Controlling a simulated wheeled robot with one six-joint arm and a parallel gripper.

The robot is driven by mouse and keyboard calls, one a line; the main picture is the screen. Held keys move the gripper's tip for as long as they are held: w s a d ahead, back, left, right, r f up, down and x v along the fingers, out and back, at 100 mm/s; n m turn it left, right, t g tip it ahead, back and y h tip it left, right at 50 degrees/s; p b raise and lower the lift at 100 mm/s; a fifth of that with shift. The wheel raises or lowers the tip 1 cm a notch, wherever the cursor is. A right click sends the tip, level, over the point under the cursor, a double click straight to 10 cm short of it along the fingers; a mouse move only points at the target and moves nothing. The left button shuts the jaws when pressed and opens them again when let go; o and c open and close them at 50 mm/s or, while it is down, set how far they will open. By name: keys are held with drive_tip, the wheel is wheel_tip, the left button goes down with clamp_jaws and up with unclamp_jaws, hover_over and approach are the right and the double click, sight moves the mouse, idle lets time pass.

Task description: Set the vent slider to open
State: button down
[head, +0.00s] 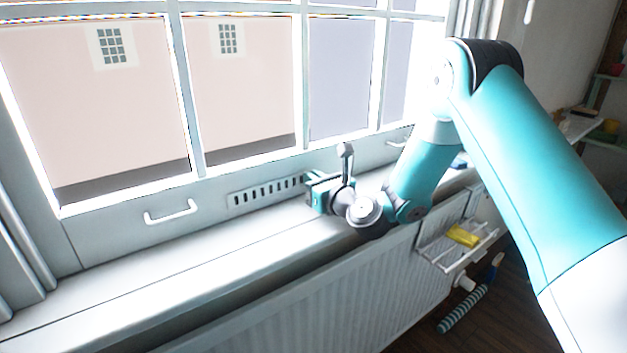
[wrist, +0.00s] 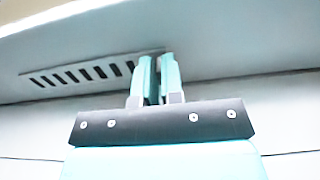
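The vent (head: 265,191) is a pale plate with a row of dark slots, set low in the window frame just above the sill. It also shows in the wrist view (wrist: 82,72), left of my fingers, with its slots dark. My gripper (head: 309,187) is at the vent's right end; its fingertips also show in the wrist view (wrist: 158,62). The two teal fingers are close together with a narrow dark gap between them. The slider's knob is not visible; the fingers cover the vent's right end. I cannot tell whether they hold the knob.
A white window handle (head: 171,212) sticks out left of the vent. The white sill (head: 130,275) is clear to the left. Below it is a radiator (head: 330,300), with a small rack (head: 455,255) holding a yellow item (head: 462,235) at its right.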

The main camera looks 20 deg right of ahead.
drive_tip(key=shift+w+d, duration=0.3)
drive_tip(key=shift+d, duration=0.5)
drive_tip(key=shift+w+d, duration=0.25)
drive_tip(key=shift+d, duration=0.55)
drive_tip(key=c, duration=1.2)
unclamp_jaws()
drive_tip(key=shift+d, duration=0.15)
drive_tip(key=shift+c, duration=0.2)
